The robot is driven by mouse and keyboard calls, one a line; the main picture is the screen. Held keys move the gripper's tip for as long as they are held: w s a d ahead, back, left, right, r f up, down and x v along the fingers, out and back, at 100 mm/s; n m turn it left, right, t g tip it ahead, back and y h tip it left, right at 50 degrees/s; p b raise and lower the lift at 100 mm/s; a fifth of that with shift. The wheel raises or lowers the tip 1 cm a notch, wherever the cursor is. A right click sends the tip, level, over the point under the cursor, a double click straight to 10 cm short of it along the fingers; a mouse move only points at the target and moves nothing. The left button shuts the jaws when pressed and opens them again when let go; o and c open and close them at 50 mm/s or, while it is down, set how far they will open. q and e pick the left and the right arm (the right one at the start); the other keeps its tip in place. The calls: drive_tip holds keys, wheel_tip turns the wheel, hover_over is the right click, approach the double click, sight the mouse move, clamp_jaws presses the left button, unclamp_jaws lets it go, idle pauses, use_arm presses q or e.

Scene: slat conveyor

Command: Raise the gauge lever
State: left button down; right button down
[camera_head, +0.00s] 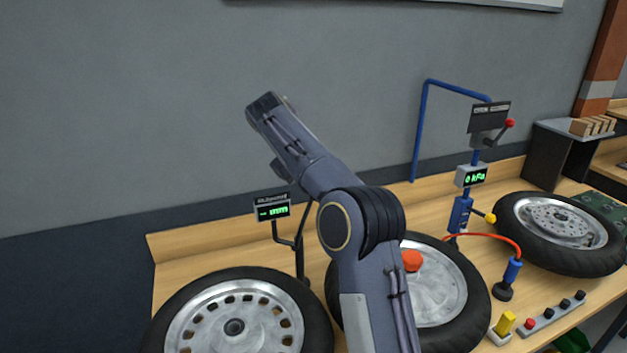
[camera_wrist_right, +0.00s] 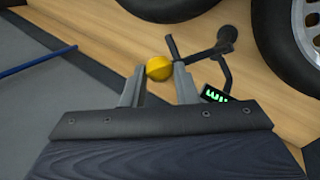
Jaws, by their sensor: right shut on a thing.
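The gauge lever is a dark rod with a yellow ball knob (camera_wrist_right: 159,69), seen in the right wrist view. My right gripper (camera_wrist_right: 158,72) has its two fingers on either side of the knob and is shut on it. The lever joins a dark stand with a small gauge display (camera_wrist_right: 216,95). In the head view the gauge display (camera_head: 272,210) shows green marks on its stand. My right arm crosses the middle there and hides the lever; the right gripper is not visible in that view. My left gripper is in neither view.
A spoked wheel (camera_head: 177,318) lies in front of the gauge, and another wheel (camera_head: 455,305) lies behind my arm. A blue post (camera_head: 460,213) with its own yellow-knobbed lever, a red hose (camera_head: 500,238) and a button strip (camera_head: 553,315) stand to the right. The wall is close behind.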

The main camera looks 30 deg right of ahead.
drive_tip(key=shift+w+a+f, duration=0.15)
drive_tip(key=shift+a+f, duration=0.45)
drive_tip(key=c, duration=1.5)
unclamp_jaws()
drive_tip(key=o, duration=0.3)
drive_tip(key=shift+w+a, duration=0.1)
drive_tip(key=shift+o, duration=0.3)
drive_tip(key=shift+w, duration=0.15)
drive_tip(key=shift+r, duration=0.1)
drive_tip(key=shift+r, duration=0.1)
drive_tip(key=v, duration=0.7)
drive_tip(key=shift+r, duration=0.35)
